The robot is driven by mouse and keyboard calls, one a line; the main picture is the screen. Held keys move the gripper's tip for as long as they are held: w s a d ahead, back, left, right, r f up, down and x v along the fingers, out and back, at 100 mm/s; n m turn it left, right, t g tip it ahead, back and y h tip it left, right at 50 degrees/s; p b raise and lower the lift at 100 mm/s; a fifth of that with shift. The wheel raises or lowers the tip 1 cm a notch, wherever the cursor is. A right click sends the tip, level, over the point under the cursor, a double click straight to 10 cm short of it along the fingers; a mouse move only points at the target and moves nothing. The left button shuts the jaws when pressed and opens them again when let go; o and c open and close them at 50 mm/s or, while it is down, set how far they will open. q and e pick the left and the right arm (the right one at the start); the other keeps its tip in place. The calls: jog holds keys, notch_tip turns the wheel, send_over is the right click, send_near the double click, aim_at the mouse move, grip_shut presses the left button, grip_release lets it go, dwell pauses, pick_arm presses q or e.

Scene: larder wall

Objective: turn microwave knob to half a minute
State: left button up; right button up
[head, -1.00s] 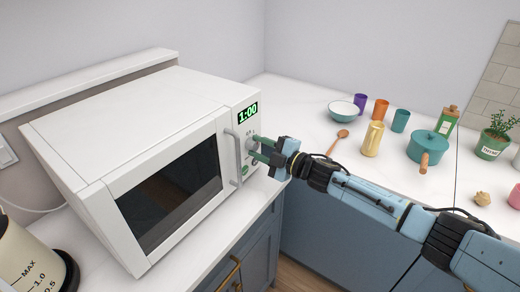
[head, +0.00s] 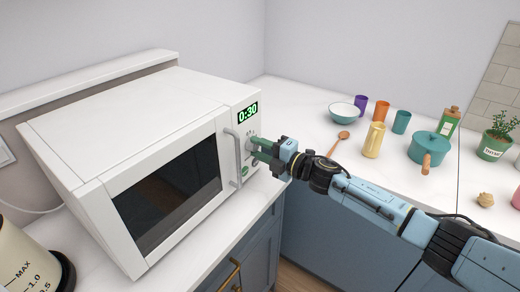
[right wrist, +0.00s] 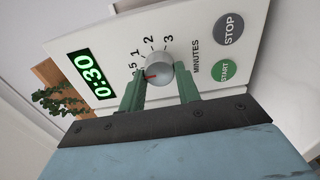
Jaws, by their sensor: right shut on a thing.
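The white microwave (head: 130,110) stands on the counter at the left with its door shut. Its green display (head: 247,112) reads 0:30, and it reads the same in the right wrist view (right wrist: 89,75). The silver knob (right wrist: 158,71) sits on the panel beside a scale marked 5, 1, 2, 3 and MINUTES. Its red mark points toward the low end, near the 5. My right gripper (head: 258,150) is at the panel, its green fingers shut on the knob, one on each side in the right wrist view (right wrist: 160,90). My left gripper is not in view.
The door handle (head: 234,158) stands just left of my right gripper. START (right wrist: 225,71) and STOP (right wrist: 230,27) buttons lie near the knob. A bowl, cups, a wooden spoon and a teal pot (head: 430,147) stand on the right counter. A kettle (head: 28,262) is at the lower left.

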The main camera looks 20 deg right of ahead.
jog(key=o, duration=1)
jog(key=v, duration=1.3)
jog(key=shift+s+d+b, duration=0.1)
jog(key=shift+s+b, duration=0.05)
jog(key=shift+b, duration=0.2)
